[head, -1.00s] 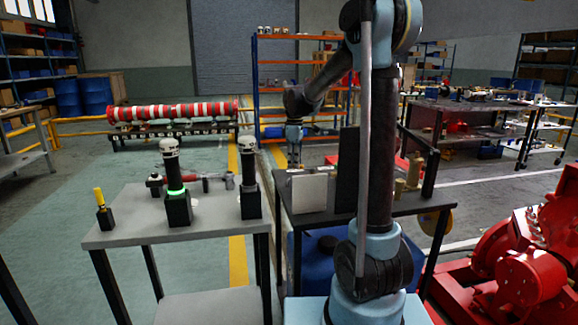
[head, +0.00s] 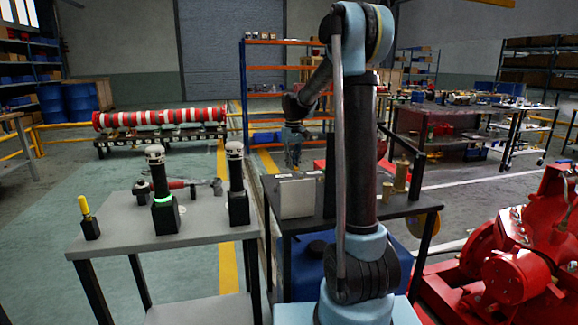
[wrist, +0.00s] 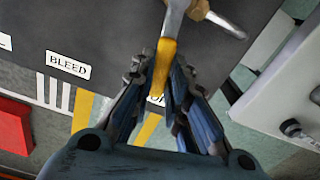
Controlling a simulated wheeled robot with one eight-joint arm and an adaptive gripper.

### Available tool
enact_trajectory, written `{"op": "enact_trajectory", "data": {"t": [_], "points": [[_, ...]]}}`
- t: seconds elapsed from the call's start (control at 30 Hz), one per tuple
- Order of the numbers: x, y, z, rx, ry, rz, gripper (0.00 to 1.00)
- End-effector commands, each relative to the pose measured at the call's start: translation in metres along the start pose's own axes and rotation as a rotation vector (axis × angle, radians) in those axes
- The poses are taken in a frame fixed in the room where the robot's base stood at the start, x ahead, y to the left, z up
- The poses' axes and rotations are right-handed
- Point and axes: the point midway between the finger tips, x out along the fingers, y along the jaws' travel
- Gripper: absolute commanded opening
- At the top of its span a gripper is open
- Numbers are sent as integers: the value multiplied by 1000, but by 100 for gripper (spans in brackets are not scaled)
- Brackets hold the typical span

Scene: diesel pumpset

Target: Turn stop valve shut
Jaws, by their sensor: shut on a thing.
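The stop valve shows in the wrist view as a grey metal body with a brass fitting and a yellow-sleeved lever (wrist: 163,68). It stands out from a dark panel (wrist: 105,25). My gripper (wrist: 160,78) has its two dark fingers on either side of the yellow lever's end, shut on it. A white label below the lever is mostly hidden by the lever and fingers. Another label reading BLEED (wrist: 68,64) is to the left. In the head view my gripper (head: 293,158) is low behind a silver box; the valve cannot be made out there.
The silver box (head: 297,198) stands on the dark table close to my gripper, and a pale box (wrist: 290,105) is at right in the wrist view. Brass fittings (head: 402,175) stand right of my arm. A grey table (head: 120,235) with black posts is at left, a red pumpset (head: 530,250) at right.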

Motion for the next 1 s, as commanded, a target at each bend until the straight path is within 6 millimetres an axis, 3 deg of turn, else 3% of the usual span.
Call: {"op": "enact_trajectory", "data": {"t": [0.4,0.97,1.0], "points": [[-1,15,-2,185,8,1,0],[-1,17,-2,213,7,2,0],[-1,17,-2,213,7,2,24]]}}
